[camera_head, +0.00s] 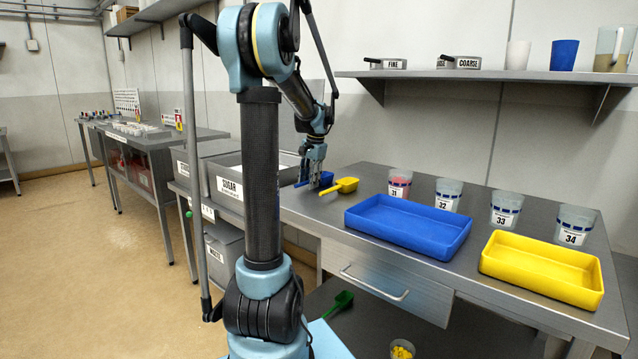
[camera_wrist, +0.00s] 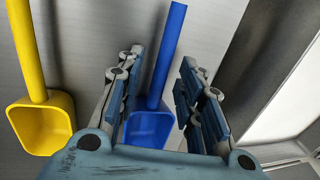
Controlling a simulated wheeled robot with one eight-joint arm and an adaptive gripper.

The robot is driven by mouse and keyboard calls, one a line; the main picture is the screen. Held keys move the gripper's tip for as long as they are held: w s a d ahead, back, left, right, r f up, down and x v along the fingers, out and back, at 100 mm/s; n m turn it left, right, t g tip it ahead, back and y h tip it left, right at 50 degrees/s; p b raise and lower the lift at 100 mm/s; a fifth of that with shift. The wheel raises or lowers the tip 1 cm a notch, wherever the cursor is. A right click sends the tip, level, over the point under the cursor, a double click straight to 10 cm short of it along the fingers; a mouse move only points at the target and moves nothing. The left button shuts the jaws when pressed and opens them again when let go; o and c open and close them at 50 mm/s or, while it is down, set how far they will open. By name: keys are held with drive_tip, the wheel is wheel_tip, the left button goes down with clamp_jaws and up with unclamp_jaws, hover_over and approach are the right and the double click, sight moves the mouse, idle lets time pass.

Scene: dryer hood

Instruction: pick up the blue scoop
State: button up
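The blue scoop (camera_head: 326,178) lies on the steel table beside the sugar bin, partly hidden by my gripper (camera_head: 312,176) in the head view. In the wrist view the blue scoop (camera_wrist: 148,128) shows between the two fingers of my gripper (camera_wrist: 160,75).
A yellow scoop (camera_head: 342,186) lies close to the right of my gripper in the head view, and left in the wrist view (camera_wrist: 42,120). The sugar bin (camera_head: 228,170) is left. Blue (camera_head: 425,243) and yellow (camera_head: 530,282) trays and cups stand right. A green scoop (camera_head: 343,300) lies below.

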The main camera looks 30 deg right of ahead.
clamp_jaws()
drive_tip(key=shift+r, duration=0.1)
